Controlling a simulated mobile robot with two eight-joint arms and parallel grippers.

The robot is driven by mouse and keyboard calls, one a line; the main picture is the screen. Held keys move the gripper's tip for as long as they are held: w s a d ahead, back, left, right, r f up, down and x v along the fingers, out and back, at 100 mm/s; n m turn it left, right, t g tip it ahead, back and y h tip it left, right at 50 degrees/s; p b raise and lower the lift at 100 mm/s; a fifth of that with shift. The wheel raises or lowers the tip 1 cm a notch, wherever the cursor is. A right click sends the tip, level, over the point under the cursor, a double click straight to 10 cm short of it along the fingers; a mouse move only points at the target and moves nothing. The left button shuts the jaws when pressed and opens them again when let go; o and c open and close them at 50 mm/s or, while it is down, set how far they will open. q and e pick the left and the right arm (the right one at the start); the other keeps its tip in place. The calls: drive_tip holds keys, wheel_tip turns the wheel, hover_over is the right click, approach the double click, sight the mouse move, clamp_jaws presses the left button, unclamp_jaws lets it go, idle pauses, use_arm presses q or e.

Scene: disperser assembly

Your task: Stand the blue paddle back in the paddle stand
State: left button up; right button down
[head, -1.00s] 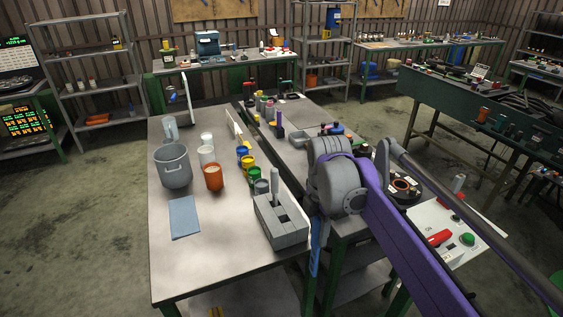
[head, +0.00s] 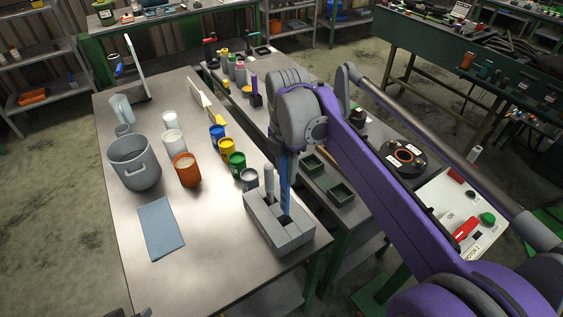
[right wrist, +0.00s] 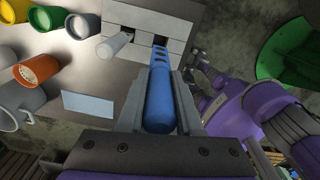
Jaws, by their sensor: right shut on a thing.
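The grey paddle stand (head: 262,236) sits at the right edge of the steel table, and its block also shows in the right wrist view (right wrist: 178,20). A grey paddle (head: 269,182) stands upright in one slot. My right gripper (right wrist: 160,108) is shut on the blue paddle (right wrist: 160,98), which hangs nearly upright in the head view (head: 286,185). Its lower end meets the stand's top at the free slot; I cannot tell how deep it goes. The arm hides its upper part in the head view. My left gripper is not in view.
Left of the stand are several paint cups, including a grey one (head: 249,179) and a green one (head: 237,163). A grey pot (head: 134,162) and a blue-grey sheet (head: 161,228) lie further left. The table's front is clear.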

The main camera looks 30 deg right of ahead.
sight(286, 198)
drive_tip(key=shift+s+f, duration=0.2)
drive_tip(key=shift+f, duration=0.45)
drive_tip(key=shift+w+f+b, duration=0.15)
drive_tip(key=shift+f+b, duration=2.6)
drive_tip(key=shift+f, duration=2.2)
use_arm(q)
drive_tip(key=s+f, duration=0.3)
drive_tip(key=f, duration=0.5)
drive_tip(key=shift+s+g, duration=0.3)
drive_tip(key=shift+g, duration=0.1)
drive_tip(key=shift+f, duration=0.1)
use_arm(e)
drive_tip(key=c, duration=0.5)
unclamp_jaws()
drive_tip(key=shift+r, duration=0.15)
wheel_tip(286, 198, up, 11)
drive_tip(key=shift+f+p, duration=0.2)
drive_tip(key=shift+p, duration=0.2)
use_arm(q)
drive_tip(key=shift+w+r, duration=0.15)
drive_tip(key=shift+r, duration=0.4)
